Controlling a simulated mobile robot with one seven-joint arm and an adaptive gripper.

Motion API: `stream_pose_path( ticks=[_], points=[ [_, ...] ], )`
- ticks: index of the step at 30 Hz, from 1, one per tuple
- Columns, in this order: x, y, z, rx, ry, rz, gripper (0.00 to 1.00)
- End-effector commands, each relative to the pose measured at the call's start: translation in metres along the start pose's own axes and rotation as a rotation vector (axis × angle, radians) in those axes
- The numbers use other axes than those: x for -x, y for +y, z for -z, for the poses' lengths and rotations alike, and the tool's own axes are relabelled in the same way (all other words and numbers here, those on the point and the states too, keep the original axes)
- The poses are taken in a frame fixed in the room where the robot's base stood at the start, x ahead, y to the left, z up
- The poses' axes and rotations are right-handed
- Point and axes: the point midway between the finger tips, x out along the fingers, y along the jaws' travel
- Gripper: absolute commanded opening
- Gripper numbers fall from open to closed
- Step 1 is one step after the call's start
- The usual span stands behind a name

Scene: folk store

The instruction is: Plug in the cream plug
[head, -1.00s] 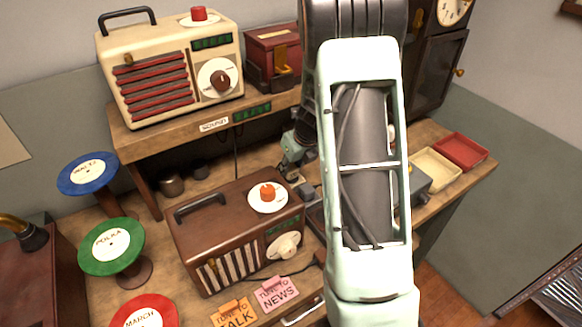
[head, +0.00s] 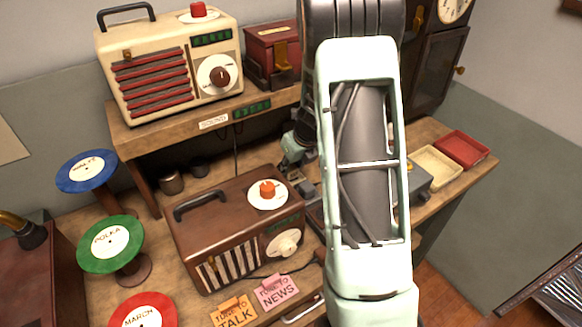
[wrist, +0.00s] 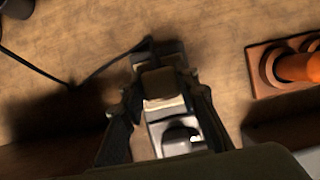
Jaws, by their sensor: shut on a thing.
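The cream plug (wrist: 158,84) is between the two fingertips of my gripper (wrist: 163,92) in the wrist view, its top brownish in shadow. My gripper is shut on it. A dark cord (wrist: 112,64) runs left from near the plug. A pale metal plate with a dark round recess (wrist: 180,136) lies just below the plug in the picture, partly hidden by the gripper. I cannot tell whether the plug touches it. In the head view the gripper is low behind the brown radio (head: 225,225), mostly hidden by it and my arm.
An orange cylinder on a brown base (wrist: 300,66) stands right of the gripper. In the head view, a cream radio (head: 160,75) and a red box (head: 272,55) stand on the raised shelf. Record stands (head: 110,240) fill the left. Cream and red trays (head: 462,150) lie at right.

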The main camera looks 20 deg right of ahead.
Motion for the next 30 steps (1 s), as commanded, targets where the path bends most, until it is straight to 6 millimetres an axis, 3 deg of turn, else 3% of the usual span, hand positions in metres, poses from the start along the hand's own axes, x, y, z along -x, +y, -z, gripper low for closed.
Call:
stream_pose_path(
  ticks=[1, 2, 7, 19, 30],
  points=[
    [-0.002, 0.000, 0.001, 0.000, 0.000, 0.000, 0.07],
    [-0.001, 0.000, 0.000, 0.000, 0.000, 0.000, 0.30],
    [-0.001, 0.000, 0.000, 0.000, 0.000, 0.000, 0.49],
    [0.006, 0.000, -0.001, 0.001, -0.001, 0.001, 0.49],
    [0.071, 0.001, -0.001, 0.002, -0.004, 0.000, 0.49]
  ],
)
